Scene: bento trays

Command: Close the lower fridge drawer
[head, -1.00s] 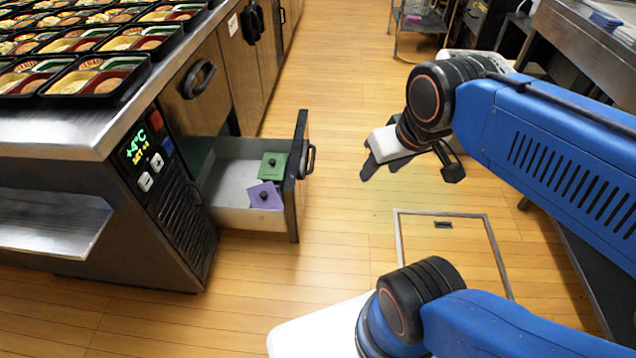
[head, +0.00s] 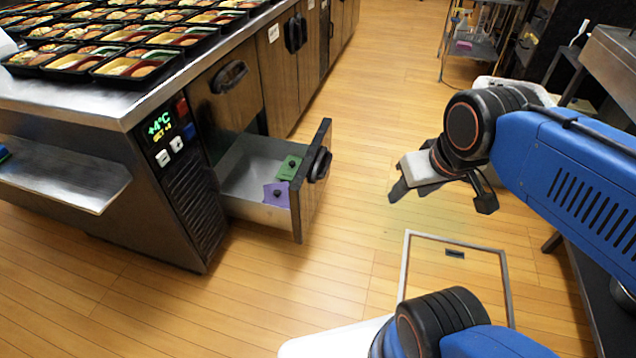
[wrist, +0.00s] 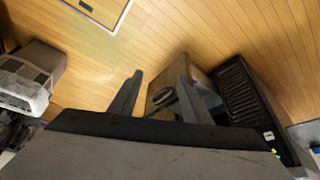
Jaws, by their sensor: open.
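The upper drawer (head: 226,100) is shut.
Several filled bento trays (head: 139,66) stand on the steel counter. A control panel (head: 167,130) is on the counter's end. Wooden floor is clear between drawer and gripper. A framed floor hatch (head: 405,265) lies nearer. A steel table (head: 612,70) is at the right.

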